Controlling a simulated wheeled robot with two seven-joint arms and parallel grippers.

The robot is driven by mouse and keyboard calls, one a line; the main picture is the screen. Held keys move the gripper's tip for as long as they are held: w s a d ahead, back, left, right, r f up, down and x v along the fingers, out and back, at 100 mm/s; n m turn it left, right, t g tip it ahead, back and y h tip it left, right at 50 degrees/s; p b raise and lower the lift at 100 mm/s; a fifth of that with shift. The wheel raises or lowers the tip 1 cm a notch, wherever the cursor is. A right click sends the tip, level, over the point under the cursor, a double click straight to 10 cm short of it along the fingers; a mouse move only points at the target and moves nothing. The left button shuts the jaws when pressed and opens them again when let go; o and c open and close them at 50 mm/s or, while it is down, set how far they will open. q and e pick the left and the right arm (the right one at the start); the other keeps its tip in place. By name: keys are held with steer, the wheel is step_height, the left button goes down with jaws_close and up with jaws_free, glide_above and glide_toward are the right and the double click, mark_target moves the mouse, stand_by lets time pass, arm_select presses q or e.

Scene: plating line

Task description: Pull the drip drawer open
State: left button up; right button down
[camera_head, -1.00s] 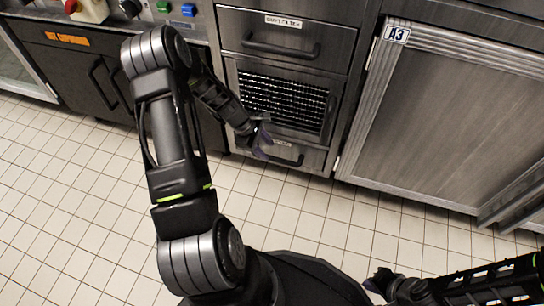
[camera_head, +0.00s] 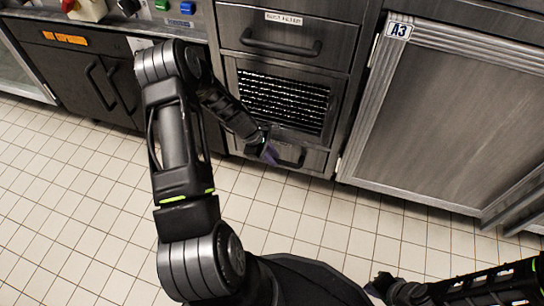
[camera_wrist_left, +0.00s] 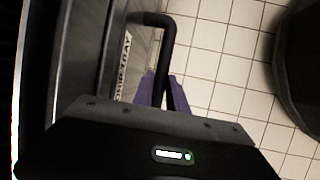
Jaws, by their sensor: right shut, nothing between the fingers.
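The drip drawer (camera_head: 314,161) is the lowest front in the steel cabinet, below the mesh panel, and looks flush with it. Its dark bar handle (camera_head: 293,162) is partly hidden by my left gripper (camera_head: 270,155). In the left wrist view, the drawer's front with a "DRIP TRAY" label (camera_wrist_left: 123,66) is at left, and the black handle (camera_wrist_left: 168,45) runs down between the purple fingers of my left gripper (camera_wrist_left: 165,88). The fingers lie close on both sides of the handle and look shut on it. My right gripper (camera_head: 380,280) is shut and empty, low over the floor, away from the drawer.
Above the drip drawer are a dark mesh panel (camera_head: 285,100) and an upper drawer (camera_head: 295,40). A steel door marked A3 (camera_head: 450,120) is at right and a dark cabinet (camera_head: 75,80) at left. The tiled floor (camera_head: 310,215) in front is clear.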

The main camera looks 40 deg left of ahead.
arm_select(q)
jaws_close()
stand_by(1.0)
